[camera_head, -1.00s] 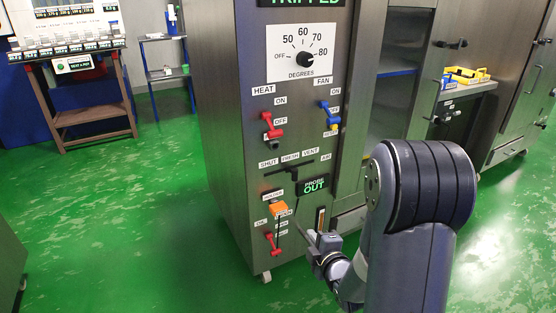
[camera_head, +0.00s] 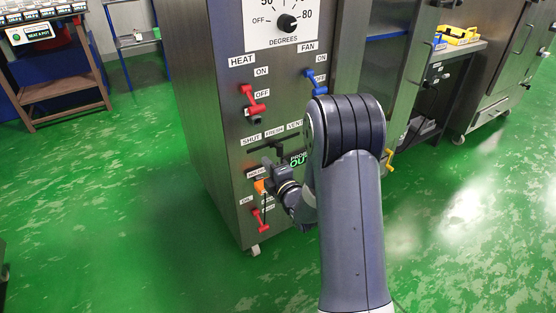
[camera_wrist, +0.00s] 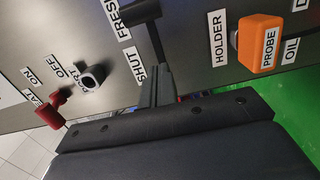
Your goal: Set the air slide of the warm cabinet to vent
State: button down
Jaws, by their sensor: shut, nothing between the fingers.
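The warm cabinet (camera_head: 215,130) stands ahead with its control panel facing me. Its air slide (camera_head: 277,147) is a dark handle in a slot under the labels SHUT, FRESH and VENT, and it sits by FRESH. In the wrist view the slide handle (camera_wrist: 146,11) is beside the FRESH label, at the top edge. My gripper (camera_head: 268,164) is just below the slot in the head view. Its shut, empty fingers (camera_wrist: 158,86) point at the panel near the SHUT label. I cannot tell whether they touch the panel. My arm hides part of the panel's right side.
The orange probe (camera_wrist: 261,43) sits close by in its holder. The red heat switch (camera_head: 252,100) and blue fan switch (camera_head: 316,82) are above the slide, and a red oil lever (camera_head: 260,220) is below. Open green floor lies to the left.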

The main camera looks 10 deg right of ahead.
jog(key=shift+w+d, duration=0.55)
jog(key=shift+d, duration=0.35)
jog(key=shift+w+d, duration=0.5)
jog(key=shift+d, duration=0.35)
jog(key=w+d+b, duration=0.3)
jog(key=d, duration=0.6)
